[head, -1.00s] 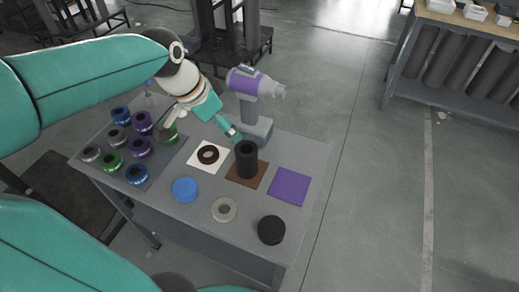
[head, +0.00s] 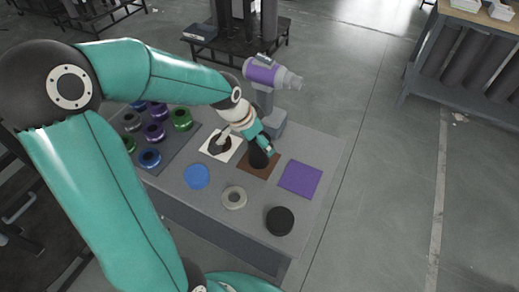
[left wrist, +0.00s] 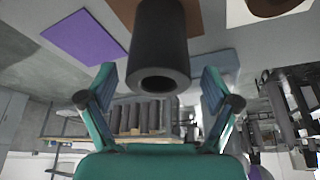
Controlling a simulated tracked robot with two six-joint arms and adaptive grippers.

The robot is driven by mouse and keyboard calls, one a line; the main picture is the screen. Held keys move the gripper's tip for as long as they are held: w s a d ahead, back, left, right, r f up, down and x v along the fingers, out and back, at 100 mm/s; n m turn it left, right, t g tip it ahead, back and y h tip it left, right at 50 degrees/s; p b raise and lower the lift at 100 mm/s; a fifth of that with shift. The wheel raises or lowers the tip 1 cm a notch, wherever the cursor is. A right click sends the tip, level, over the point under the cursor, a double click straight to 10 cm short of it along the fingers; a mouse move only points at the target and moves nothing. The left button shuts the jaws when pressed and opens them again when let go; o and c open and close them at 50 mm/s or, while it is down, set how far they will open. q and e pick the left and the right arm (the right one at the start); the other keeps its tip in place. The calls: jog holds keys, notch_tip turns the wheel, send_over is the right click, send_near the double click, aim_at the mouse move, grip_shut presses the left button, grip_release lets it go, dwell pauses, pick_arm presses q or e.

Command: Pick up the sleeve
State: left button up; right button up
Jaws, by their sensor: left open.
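The sleeve, a dark hollow cylinder (head: 258,159), stands upright on a brown square (head: 270,171) on the grey table. My left gripper (head: 266,145) is at its top and partly covers it in the head view. In the left wrist view, the sleeve (left wrist: 158,50) shows its open end, with one finger of my left gripper (left wrist: 158,77) on each side. The fingers are spread, with gaps to the sleeve; I cannot tell whether its end is between them in depth. My right gripper is not in view.
A purple square (head: 300,179), blue disc (head: 197,176), pale ring (head: 234,198) and black disc (head: 280,221) lie nearby. A dark ring on a white square (head: 232,156) is left. A purple-grey machine (head: 265,75) stands behind. Several coloured rings sit on a dark mat (head: 181,153).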

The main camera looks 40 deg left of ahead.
pick_arm(q)
jog(key=shift+x, duration=1.6)
jog(key=shift+w+r, duration=0.1)
grip_shut()
